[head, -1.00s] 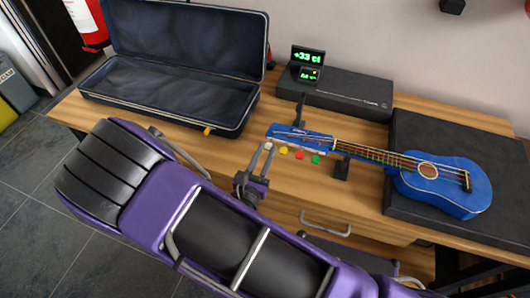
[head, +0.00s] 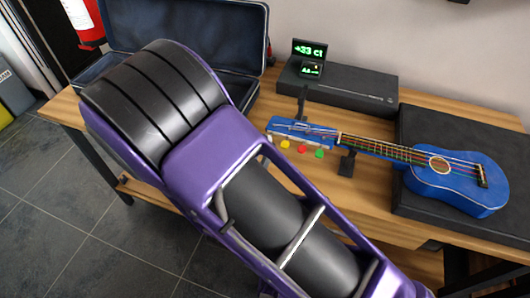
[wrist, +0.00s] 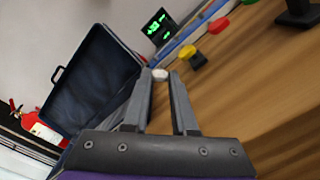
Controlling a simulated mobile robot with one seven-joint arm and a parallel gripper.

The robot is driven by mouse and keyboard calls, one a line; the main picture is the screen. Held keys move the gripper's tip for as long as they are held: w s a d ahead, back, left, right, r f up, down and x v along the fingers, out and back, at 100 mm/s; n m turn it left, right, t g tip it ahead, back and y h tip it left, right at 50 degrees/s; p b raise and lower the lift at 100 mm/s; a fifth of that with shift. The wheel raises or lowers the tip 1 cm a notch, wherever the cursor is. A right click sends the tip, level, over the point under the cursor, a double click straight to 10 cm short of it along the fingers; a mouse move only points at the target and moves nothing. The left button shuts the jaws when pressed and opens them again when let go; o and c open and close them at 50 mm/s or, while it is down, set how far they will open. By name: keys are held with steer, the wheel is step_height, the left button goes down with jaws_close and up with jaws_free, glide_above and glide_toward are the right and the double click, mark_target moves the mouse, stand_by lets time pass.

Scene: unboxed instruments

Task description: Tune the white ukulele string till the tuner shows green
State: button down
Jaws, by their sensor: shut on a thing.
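The blue ukulele (head: 455,185) lies with its body on a dark case and its headstock (head: 300,128) pointing left. Yellow, red and green tuning pegs line the near side of the headstock. The white peg (wrist: 160,74) shows in the wrist view between the fingertips of my gripper (wrist: 161,80), which is shut on it. My arm hides the gripper in the head view. The tuner (head: 309,50) shows "+33 ct" in green digits; its display also appears in the wrist view (wrist: 158,26).
A dark stand (head: 346,164) supports the neck. An open instrument case (head: 225,30) stands at the left, partly hidden by my arm. A fire extinguisher (head: 82,22) is at far left.

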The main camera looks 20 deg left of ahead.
steer(key=m+b, duration=0.1)
steer(key=m, duration=0.2)
steer(key=shift+f+b, duration=0.15)
steer(key=shift+b, duration=0.2)
steer(key=m, duration=0.8)
steer(key=shift+m, duration=0.4)
steer(key=c, duration=1)
jaws_free()
